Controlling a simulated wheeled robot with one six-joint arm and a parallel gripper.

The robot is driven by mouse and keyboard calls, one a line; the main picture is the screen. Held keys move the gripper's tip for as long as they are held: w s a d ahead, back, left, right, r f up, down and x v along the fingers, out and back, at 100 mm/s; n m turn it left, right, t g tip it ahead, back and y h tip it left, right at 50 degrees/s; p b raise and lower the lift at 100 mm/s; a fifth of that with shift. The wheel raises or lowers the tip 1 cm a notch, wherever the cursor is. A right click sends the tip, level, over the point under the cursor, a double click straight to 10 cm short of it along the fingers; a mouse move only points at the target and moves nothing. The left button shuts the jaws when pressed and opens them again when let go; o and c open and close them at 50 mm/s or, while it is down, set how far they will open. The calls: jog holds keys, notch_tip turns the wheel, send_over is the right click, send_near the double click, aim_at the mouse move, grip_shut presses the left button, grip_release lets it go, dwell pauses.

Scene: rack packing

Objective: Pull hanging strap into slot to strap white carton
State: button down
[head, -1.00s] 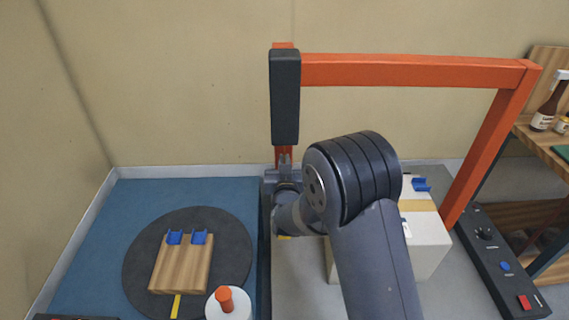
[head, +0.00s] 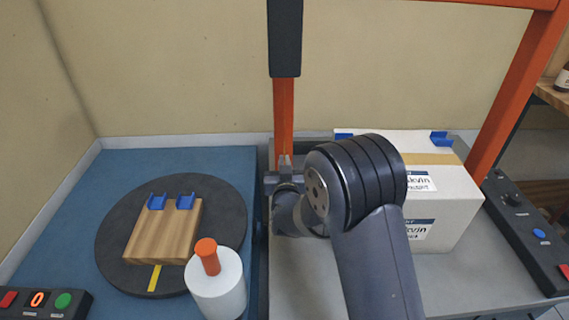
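The white carton (head: 458,211) stands on the grey bench right of my arm. It has tan tape, printed labels and blue corner pieces (head: 440,138) on top; my arm hides its left part. My gripper (head: 285,160) is left of the carton, in front of the orange frame's left post (head: 284,110). I see it from behind, so its opening and anything in it are hidden. I cannot make out the hanging strap or the slot.
The orange frame's right post (head: 512,90) rises behind the carton. A control strip (head: 525,232) lies right. Left, a blue table holds a dark turntable (head: 225,220) with a wooden block (head: 165,235), and a white cylinder with an orange top (head: 218,285). A button box (head: 45,303) is front left.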

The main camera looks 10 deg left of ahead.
notch_tip(320, 180, down, 5)
jog(key=b, duration=0.3)
jog(key=c, duration=1.6)
grip_release()
jog(key=v, duration=1)
jog(key=shift+s, duration=0.35)
